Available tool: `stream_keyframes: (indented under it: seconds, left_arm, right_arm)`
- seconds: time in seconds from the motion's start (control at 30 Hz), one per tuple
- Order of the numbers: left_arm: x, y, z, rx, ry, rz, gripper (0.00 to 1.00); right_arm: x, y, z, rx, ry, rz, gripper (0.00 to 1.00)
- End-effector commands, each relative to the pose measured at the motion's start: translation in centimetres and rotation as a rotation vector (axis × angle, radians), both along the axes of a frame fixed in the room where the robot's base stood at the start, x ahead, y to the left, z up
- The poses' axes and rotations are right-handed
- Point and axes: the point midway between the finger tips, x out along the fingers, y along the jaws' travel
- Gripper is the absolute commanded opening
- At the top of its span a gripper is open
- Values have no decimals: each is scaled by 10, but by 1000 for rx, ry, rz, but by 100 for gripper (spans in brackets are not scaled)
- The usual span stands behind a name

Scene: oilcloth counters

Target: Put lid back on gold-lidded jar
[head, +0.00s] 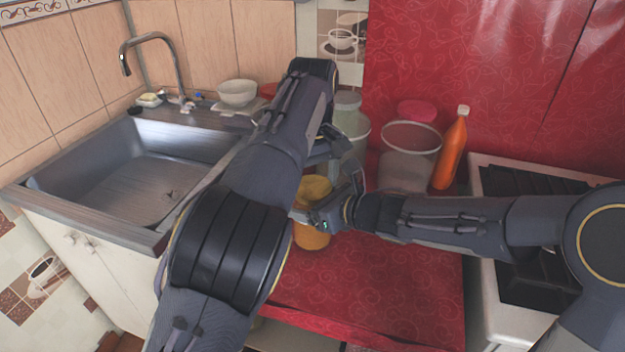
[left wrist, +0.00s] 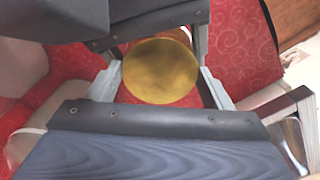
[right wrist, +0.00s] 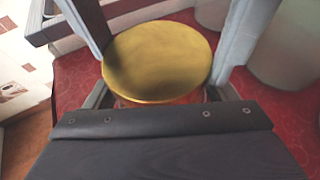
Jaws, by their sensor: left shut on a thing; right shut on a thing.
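The gold lid (head: 316,187) shows as a round gold disc over the orange jar (head: 311,238) on the red counter. My left gripper (head: 328,172) comes over from behind and is shut on the lid. The lid (left wrist: 160,72) sits between its fingers in the left wrist view. My right gripper (head: 318,212) comes in from the right, lower down, and is shut on the jar body. In the right wrist view the lid (right wrist: 157,62) hides most of the jar. The fingers hide the jar's rim, so I cannot tell whether lid and jar touch.
Behind stand a pale jar (head: 349,120), a clear container (head: 405,165), a red lid (head: 417,112) and an orange bottle (head: 452,152). A sink (head: 130,170) lies left and a stove (head: 540,265) right. The front of the red counter (head: 370,290) is clear.

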Motion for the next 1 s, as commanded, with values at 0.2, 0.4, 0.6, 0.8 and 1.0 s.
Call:
stream_keyframes:
  seconds: [0.2,0.4,0.6,0.8,1.0]
  left_arm:
    - [0,-1,0,-1,-2,-1,99]
    - [0,0,0,-1,0,-1,99]
    - [1,0,11,-2,-3,-1,99]
    - [2,-1,44,-3,-5,-2,99]
    - [2,-1,66,-1,-4,-1,99]
  right_arm:
    - [0,1,0,0,0,2,15]
    - [0,1,0,0,0,1,15]
    - [0,1,0,0,0,1,15]
    - [0,0,0,0,0,1,15]
    - [0,0,0,0,0,1,15]
